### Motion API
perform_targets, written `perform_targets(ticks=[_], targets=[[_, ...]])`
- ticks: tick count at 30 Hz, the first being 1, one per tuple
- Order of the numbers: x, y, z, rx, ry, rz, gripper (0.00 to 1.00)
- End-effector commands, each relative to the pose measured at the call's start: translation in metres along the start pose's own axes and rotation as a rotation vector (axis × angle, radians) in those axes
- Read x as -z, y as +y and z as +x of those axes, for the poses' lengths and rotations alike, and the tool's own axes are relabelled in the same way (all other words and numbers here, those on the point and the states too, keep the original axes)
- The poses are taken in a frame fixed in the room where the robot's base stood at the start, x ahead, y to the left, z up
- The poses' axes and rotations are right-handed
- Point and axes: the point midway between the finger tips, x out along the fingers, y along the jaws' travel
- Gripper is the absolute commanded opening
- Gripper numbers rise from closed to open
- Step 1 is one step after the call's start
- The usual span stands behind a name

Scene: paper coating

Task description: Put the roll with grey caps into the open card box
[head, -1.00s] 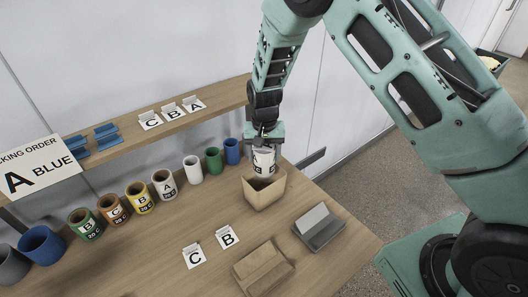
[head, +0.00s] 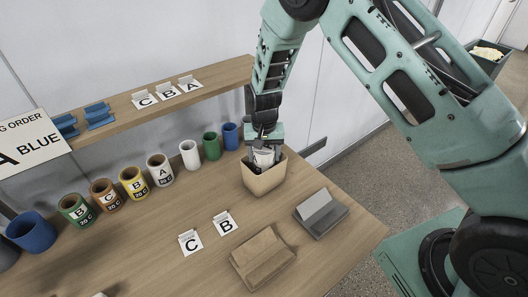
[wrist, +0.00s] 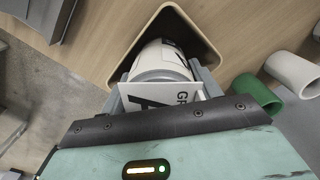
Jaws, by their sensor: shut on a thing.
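The white roll with a grey cap and dark lettering (head: 263,157) is held upright in my gripper (head: 264,148). Its lower part is hidden inside the open card box (head: 265,181) near the back right of the table. In the wrist view, the roll (wrist: 164,55) is between the fingers of my gripper (wrist: 161,88), with its grey end toward me. A white lettered card (wrist: 160,93) lies across that end. The box rim (wrist: 207,42) surrounds the roll's far end. Whether the roll touches the box floor cannot be seen.
A row of rolls stands left of the box, including a white one marked A (head: 160,170), a plain white one (head: 189,154) and a green one (head: 211,146). Cards C (head: 190,242) and B (head: 225,223) lie between.

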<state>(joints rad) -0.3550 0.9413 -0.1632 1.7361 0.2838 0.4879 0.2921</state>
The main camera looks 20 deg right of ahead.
Motion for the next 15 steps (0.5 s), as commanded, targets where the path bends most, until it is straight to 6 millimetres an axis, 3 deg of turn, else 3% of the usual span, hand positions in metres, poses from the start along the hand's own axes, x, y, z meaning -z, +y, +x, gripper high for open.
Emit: perform_targets(ticks=[13, 14, 15], targets=[[0.0004, 0.0, 0.0067, 0.001, 0.001, 0.0, 0.22], [0.0004, 0.0, 0.0067, 0.001, 0.001, 0.0, 0.71], [0.0004, 0.0, 0.0067, 0.001, 0.001, 0.0, 0.82]])
